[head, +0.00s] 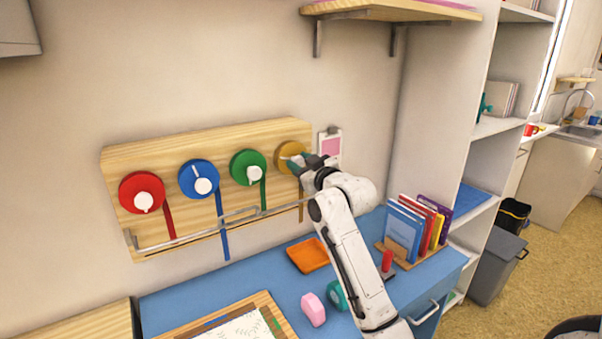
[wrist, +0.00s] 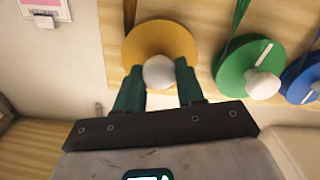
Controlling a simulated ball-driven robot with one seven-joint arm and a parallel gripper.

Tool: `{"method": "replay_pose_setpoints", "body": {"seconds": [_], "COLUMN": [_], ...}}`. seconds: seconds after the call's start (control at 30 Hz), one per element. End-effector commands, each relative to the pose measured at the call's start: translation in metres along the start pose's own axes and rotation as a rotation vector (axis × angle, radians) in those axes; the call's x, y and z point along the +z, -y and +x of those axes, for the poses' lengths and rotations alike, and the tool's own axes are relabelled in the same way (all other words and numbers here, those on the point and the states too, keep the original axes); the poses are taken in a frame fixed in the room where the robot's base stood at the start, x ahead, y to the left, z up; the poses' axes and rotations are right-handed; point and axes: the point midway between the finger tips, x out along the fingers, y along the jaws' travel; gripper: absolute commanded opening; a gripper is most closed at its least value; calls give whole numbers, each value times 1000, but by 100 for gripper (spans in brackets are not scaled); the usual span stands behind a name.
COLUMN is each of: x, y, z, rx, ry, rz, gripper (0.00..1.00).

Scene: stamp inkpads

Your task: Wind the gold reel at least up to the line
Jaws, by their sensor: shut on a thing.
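The gold reel (head: 290,152) is the rightmost of the reels on the wooden board, and its ribbon (head: 301,212) hangs down past the grey bar's right end. In the wrist view the gold reel (wrist: 150,40) fills the top middle, with its pale round knob (wrist: 158,71) between my fingers. My gripper (head: 298,164) is shut on that knob; its teal fingers also show in the wrist view (wrist: 157,82). In the head view my gripper hides the knob and part of the reel. A thin grey bar (head: 200,233) crosses the board's lower part.
Red (head: 134,186), blue (head: 190,174) and green (head: 243,162) reels with ribbons sit to the left on the board. A pink card (head: 331,146) is on the wall just right. Below, the blue desk holds an orange tray (head: 308,255), stamps and a book rack (head: 396,257).

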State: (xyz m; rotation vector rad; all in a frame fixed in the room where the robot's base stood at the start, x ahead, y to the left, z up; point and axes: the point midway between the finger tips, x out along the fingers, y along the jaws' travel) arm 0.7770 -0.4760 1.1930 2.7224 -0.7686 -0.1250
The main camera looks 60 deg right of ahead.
Motion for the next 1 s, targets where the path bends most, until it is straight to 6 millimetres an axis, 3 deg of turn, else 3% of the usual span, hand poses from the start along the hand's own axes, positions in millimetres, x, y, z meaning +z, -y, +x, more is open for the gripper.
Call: {"method": "replay_pose_setpoints", "body": {"seconds": [1.0], "x": [6], "y": [5], "z": [0], "rx": [-1], "ry": [0], "rz": [-966], "gripper": [8]}}
